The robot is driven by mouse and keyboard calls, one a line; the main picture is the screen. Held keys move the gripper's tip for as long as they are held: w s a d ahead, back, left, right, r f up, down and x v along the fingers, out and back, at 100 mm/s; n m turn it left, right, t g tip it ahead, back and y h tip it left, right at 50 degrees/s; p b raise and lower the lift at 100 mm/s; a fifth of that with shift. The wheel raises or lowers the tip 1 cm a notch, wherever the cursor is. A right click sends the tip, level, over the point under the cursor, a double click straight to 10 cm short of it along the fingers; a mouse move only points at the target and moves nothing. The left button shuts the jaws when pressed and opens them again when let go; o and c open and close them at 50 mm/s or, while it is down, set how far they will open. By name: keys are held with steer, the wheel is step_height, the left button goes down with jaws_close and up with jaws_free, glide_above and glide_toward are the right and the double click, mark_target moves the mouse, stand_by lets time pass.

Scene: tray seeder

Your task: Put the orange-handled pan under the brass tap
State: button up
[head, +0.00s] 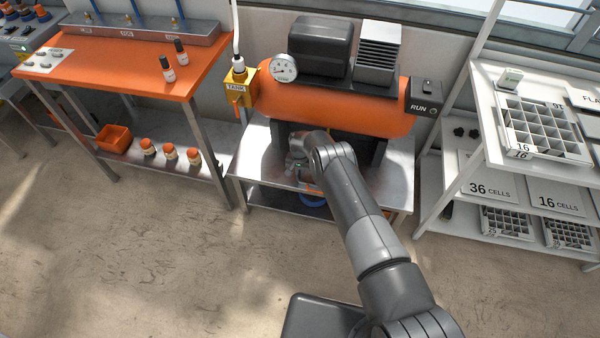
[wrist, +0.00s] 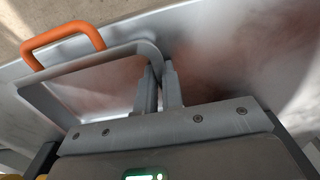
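In the wrist view the pan (wrist: 92,68) is a shallow grey metal tray with rounded corners and an orange loop handle (wrist: 62,40) at upper left. My gripper (wrist: 160,72) has its two fingers close together, one on each side of the pan's wall near a corner, and appears closed on it. The pan lies at or just above a shiny metal surface. In the head view my gripper (head: 300,158) is low at the metal stand, under the orange tank (head: 335,105), and my arm hides most of the pan. I cannot make out the brass tap in either view.
The tank rests on dark supports on the metal stand (head: 258,160), leaving little height beneath. A yellow box (head: 240,88) with an orange lever is at its left. An orange bench (head: 120,65) stands left, a white tray rack (head: 462,185) right. The floor in front is clear.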

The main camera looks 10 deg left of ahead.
steer(key=o, duration=0.3)
steer(key=shift+r, duration=0.15)
